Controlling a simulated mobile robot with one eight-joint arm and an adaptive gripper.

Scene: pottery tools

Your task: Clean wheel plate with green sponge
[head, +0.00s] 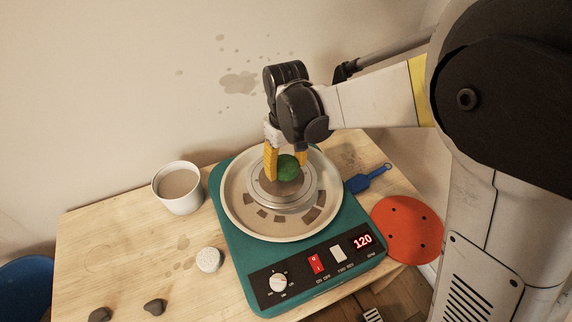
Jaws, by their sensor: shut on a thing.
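The pottery wheel is a teal box with a light round splash pan (238,214) and a grey metal wheel plate (309,197) in its middle. Brown clay smears mark the plate and several brown patches lie around it in the pan. My gripper (286,170) points down over the plate with its yellow fingers shut on the green sponge (289,168). The sponge is at the plate's surface, near its centre; whether it presses on it I cannot tell. The fingers hide part of the sponge and plate.
A white cup (180,188) of greyish liquid stands left of the wheel. A pale round sponge (209,260) and dark lumps (155,306) lie front left. A blue tool (367,179) and a red disc (408,229) are at right. The display reads 120.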

